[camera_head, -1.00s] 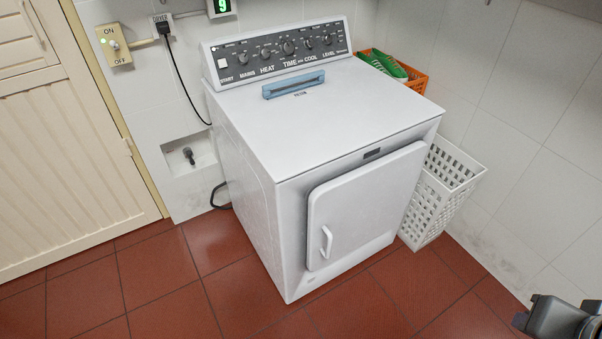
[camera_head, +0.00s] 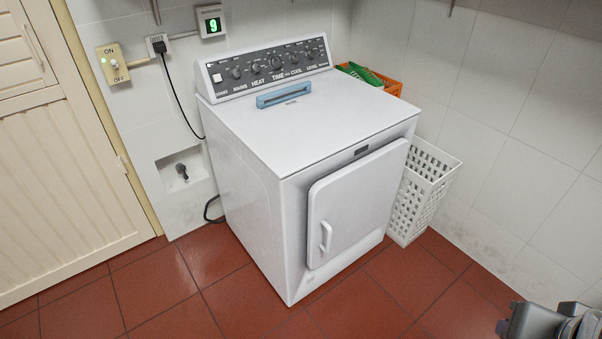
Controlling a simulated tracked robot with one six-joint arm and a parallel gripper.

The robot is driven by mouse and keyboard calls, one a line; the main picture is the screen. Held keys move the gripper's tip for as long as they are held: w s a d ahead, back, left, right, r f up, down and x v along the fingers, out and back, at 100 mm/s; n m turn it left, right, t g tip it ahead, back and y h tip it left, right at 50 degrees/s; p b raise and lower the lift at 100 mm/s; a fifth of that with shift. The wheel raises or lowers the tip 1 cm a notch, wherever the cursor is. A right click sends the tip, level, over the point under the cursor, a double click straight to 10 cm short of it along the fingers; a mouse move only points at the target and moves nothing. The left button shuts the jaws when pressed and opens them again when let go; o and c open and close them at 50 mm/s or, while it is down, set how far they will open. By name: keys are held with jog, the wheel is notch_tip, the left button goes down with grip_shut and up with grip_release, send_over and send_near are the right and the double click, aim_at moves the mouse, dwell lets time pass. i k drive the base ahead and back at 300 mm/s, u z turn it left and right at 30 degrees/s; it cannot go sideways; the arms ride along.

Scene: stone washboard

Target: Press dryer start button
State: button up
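The white dryer (camera_head: 300,130) stands against the tiled back wall with its door shut. Its dark control panel (camera_head: 268,70) runs along the back of the top. The start button (camera_head: 217,78) is a small white square at the panel's left end, above a START label. Nothing covers it. A dark grey end part of my arm (camera_head: 545,321) shows at the bottom right corner, cut off by the picture edge. It is far from the panel, and I cannot make out the fingers clearly.
A blue filter piece (camera_head: 290,91) rises from the dryer top. A white basket (camera_head: 422,192) and an orange crate (camera_head: 390,86) stand at its right. An ON/OFF switch (camera_head: 113,63), a plugged cord and a green display (camera_head: 212,22) showing 9 are on the wall. The red floor in front is clear.

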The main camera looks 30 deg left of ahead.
aim_at(217, 78)
jog(key=u, duration=1.25)
jog(key=i, duration=1)
jog(key=u, duration=0.05)
